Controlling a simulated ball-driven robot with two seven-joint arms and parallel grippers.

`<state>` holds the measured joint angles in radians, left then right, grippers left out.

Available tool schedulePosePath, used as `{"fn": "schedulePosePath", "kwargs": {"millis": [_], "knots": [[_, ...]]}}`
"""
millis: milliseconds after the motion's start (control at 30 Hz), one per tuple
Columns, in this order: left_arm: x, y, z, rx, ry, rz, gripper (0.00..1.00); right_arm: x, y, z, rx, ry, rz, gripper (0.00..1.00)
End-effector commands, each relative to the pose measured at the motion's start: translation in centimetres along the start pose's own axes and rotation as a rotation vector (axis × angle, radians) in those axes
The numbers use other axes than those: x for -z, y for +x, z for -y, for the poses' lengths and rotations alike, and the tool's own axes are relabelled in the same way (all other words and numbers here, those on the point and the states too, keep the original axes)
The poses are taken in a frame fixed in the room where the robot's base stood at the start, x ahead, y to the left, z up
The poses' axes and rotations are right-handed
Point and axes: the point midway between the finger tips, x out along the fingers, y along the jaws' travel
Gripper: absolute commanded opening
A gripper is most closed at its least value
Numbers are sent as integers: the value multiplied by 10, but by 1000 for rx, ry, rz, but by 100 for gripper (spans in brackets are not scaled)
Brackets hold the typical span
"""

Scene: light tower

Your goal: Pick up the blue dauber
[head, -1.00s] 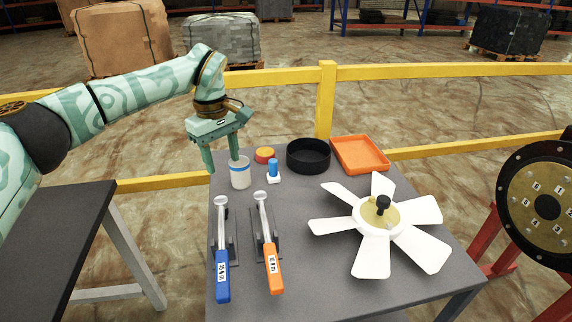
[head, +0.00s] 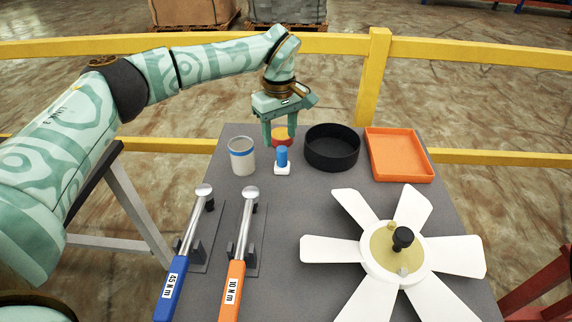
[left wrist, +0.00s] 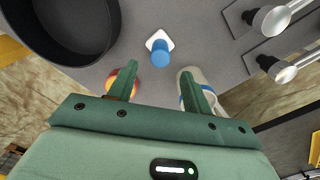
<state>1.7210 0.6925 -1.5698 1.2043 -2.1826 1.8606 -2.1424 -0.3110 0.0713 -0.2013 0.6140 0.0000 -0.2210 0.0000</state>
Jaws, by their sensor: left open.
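The blue dauber (head: 282,156) stands upright on a small white base on the grey table, between a white cup and a black round bin. It also shows in the left wrist view (left wrist: 160,54), just beyond and between the fingertips. My left gripper (head: 280,139) points down, open and empty, behind and above the dauber in the head view. In the left wrist view its fingers (left wrist: 158,74) are spread wide, one toward each side of the dauber, and not seen touching it. My right gripper is in no view.
The white cup (head: 242,158) with a blue band is left of the dauber. A red and yellow round item (head: 278,132) is behind it. The black bin (head: 332,150) and orange tray (head: 400,177) are to the right. Two torque wrenches (head: 172,285) and a white fan (head: 345,250) lie nearer.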

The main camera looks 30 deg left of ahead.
Motion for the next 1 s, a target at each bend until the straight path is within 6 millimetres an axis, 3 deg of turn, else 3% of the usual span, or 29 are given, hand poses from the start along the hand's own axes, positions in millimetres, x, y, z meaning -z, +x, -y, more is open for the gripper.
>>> {"fn": "schedulePosePath", "kwargs": {"millis": [33, 233, 567, 800, 1000], "knots": [[0, 12, 0, 3, 0, 2, 50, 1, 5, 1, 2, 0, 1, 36], [-1, 24, 0, 0, 0, 0, 50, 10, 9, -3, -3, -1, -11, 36], [-6, 73, -3, 4, 1, 1, 50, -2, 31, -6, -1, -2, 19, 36], [-7, 73, -3, -1, 1, -1, 50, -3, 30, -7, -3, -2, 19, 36], [-7, 72, -3, -1, 0, -1, 1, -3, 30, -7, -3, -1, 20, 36]]}}
